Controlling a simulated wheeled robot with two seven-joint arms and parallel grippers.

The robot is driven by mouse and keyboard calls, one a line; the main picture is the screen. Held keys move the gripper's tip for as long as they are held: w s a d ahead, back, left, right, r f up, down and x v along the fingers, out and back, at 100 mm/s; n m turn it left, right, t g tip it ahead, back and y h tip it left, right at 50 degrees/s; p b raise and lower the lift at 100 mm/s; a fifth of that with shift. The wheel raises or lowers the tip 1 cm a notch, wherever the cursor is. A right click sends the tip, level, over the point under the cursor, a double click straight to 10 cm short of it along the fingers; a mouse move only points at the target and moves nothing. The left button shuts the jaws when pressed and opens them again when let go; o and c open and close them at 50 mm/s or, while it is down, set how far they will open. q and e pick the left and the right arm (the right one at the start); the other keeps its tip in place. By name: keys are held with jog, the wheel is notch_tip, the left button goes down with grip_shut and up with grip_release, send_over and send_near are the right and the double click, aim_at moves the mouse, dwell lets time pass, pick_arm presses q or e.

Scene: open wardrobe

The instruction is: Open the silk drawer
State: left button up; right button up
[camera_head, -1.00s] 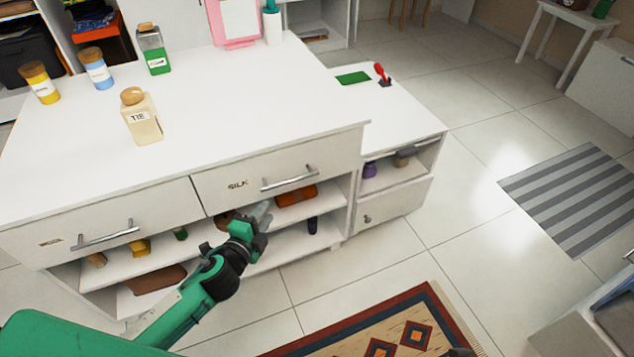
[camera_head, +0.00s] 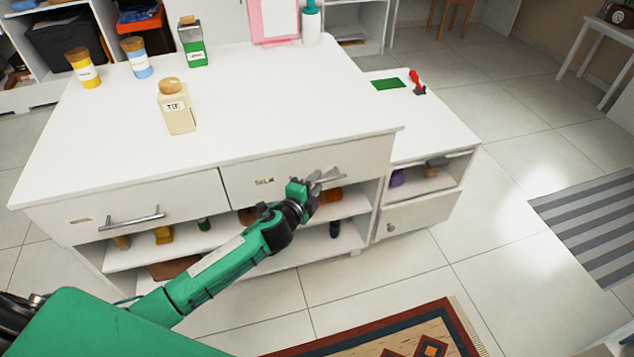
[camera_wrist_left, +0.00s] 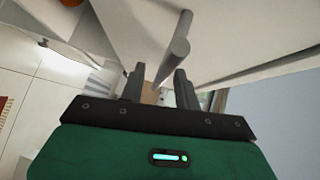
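The silk drawer (camera_head: 365,158) is the right one of two drawers under the white counter and looks shut. Its SILK label (camera_head: 264,181) shows left of the metal handle (camera_head: 333,177). My green left arm reaches up from the lower left, and its gripper (camera_head: 314,184) is at this handle, covering its left part. In the left wrist view the handle bar (camera_wrist_left: 176,48) runs in between the two dark fingers of the gripper (camera_wrist_left: 160,85). The fingers stand apart on either side of it, with no clear grip. My right gripper is not in view.
The left drawer (camera_head: 150,200) with its own handle is shut. Open shelves (camera_head: 290,250) with small items lie below. Jars and a TIE bottle (camera_head: 178,112) stand on the counter. A lower cabinet (camera_head: 420,212) is on the right. Tiled floor is clear beside a patterned rug (camera_head: 380,330).

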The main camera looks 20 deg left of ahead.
pick_arm(q)
jog(key=shift+w+d+f, duration=0.1)
jog(key=shift+w, duration=0.5)
grip_shut()
